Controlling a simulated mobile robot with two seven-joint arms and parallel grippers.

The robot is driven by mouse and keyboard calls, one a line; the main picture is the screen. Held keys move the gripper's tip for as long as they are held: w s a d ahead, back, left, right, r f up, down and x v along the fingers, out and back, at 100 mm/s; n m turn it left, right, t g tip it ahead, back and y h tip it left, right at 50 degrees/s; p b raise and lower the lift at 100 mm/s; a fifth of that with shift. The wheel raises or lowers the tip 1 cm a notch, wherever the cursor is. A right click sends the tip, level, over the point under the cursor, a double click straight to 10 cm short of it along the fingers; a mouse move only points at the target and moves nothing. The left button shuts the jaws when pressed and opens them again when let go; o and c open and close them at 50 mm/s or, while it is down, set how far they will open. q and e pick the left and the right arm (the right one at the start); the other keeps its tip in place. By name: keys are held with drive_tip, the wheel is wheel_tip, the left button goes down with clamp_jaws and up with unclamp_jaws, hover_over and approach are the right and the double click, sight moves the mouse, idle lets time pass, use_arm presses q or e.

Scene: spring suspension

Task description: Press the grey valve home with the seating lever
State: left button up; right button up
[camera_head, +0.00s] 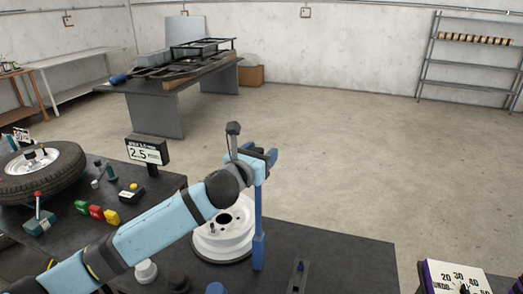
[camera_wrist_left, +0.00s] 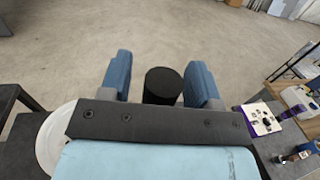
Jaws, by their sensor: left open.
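My left gripper (camera_head: 258,153) is open above the white wheel rim (camera_head: 236,244) on the dark bench. A tall blue post (camera_head: 259,222) stands beside the rim, with its top hidden near the gripper; it looks like part of the seating lever. A dark knob on a short stem (camera_head: 233,129) rises just left of the gripper. In the left wrist view a black cylinder (camera_wrist_left: 163,85), perhaps the lever's grip, shows between the two blue fingers, with a gap on each side. A small grey piece (camera_head: 212,228) on the rim may be the valve; I cannot tell how deep it sits.
A tyre (camera_head: 62,176), a display reading 2.5 (camera_head: 147,150) and red, green and yellow blocks (camera_head: 97,211) are on the bench at left. A white knob (camera_head: 145,270) is at the front. A dial board (camera_head: 455,277) stands at right.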

use_arm(q)
drive_tip(key=shift+w+d, duration=0.15)
drive_tip(key=shift+w, duration=0.05)
clamp_jaws()
